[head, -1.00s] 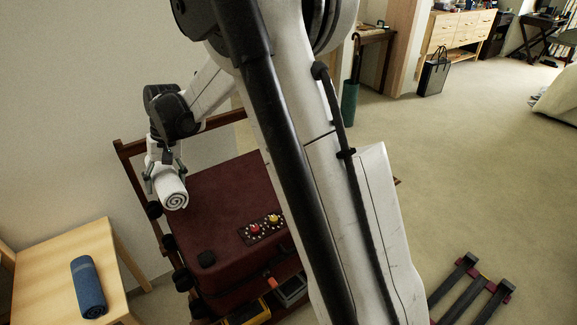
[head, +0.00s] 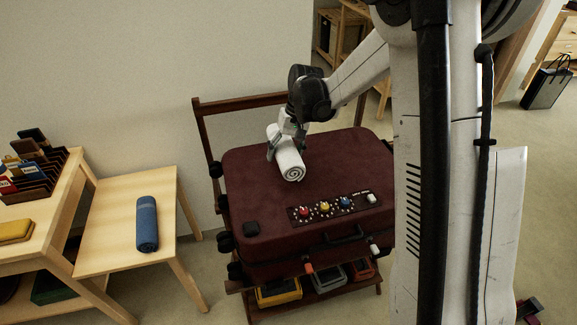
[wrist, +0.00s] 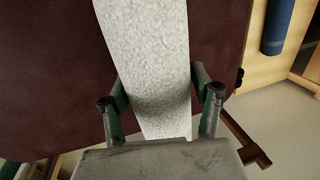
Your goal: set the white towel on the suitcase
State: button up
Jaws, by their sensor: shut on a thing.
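The white towel (head: 289,163) is rolled up, with its spiral end facing the camera. My gripper (head: 284,141) is shut on it, with a finger on each side. In the wrist view the towel (wrist: 150,60) runs between the two fingers (wrist: 160,105). The suitcase (head: 258,185) is dark red and lies flat on a wooden rack. The towel is over the back left part of its top; I cannot tell whether it touches the surface. In the wrist view the suitcase (wrist: 60,80) fills the area behind the towel.
A panel with coloured knobs (head: 330,208) lies on the suitcase's front part. A blue rolled towel (head: 147,223) is on a light wooden table (head: 105,245) to the left. A shelf under the suitcase holds a yellow box (head: 279,292). The suitcase's back right top is clear.

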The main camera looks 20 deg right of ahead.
jog(key=shift+s+d+f, duration=0.1)
jog(key=shift+d+f, duration=0.25)
jog(key=shift+d, duration=0.1)
jog(key=shift+d+b+x, duration=0.2)
jog(key=shift+d+x, duration=0.05)
jog(key=shift+x, duration=0.7)
jog(key=shift+d+b+x, duration=0.15)
jog(key=shift+d+x, duration=0.05)
jog(key=shift+x, duration=0.75)
jog(key=shift+f, duration=0.3)
jog(key=o, duration=1.2)
jog(key=shift+o, duration=0.2)
